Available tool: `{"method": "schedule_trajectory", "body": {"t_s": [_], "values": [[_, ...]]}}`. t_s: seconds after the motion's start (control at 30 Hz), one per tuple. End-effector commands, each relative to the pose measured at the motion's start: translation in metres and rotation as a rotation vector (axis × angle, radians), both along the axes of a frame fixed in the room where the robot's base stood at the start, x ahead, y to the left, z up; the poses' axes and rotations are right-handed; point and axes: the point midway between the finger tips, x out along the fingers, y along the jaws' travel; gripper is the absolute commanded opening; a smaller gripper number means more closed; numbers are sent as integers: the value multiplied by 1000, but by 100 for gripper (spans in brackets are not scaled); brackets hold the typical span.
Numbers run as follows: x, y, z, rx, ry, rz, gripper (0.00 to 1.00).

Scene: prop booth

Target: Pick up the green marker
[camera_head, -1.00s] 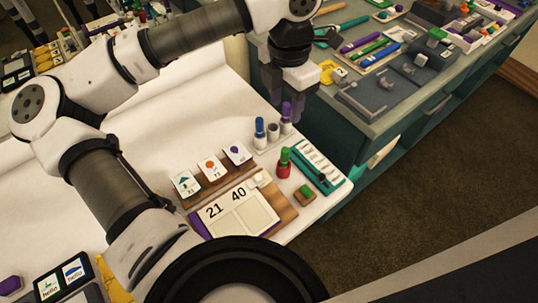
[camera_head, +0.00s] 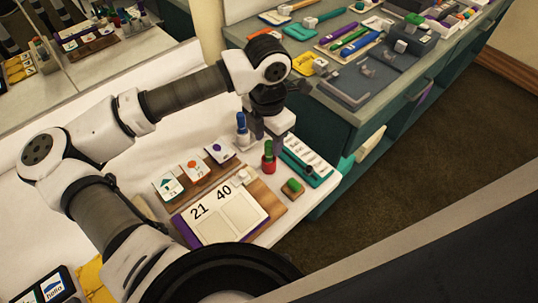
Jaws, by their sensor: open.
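The green marker (camera_head: 268,148) stands upright in a small red cup (camera_head: 268,165) on the white table. The marker's green top shows above the cup. My gripper (camera_head: 267,137) points down at the end of my arm, right over the marker's top. Its jaws are open, with one finger to the left and one to the right of the marker. Whether they touch it is too small to tell. A blue marker (camera_head: 242,122) stands upright just left of the gripper.
A teal-edged tray (camera_head: 309,167) lies right of the cup, with a green-topped block (camera_head: 292,187) in front. A board with 21 and 40 (camera_head: 226,212) and several picture cards lie to the left. Another counter (camera_head: 335,105) stands behind right, with pens and tools.

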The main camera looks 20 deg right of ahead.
Motion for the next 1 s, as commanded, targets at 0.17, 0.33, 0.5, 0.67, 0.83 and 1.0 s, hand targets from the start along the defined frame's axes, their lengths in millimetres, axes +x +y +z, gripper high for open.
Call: {"method": "schedule_trajectory", "body": {"t_s": [0.17,0.33,0.5,0.67,0.83,1.0], "values": [[3,-4,-19,0,6,-1,45],[4,-5,-42,-2,2,1,45],[5,-4,-49,-1,-1,1,45],[5,-4,-49,-1,-1,1,41],[5,-4,-49,-1,-1,1,18],[5,-4,-49,-1,-1,1,0]]}}
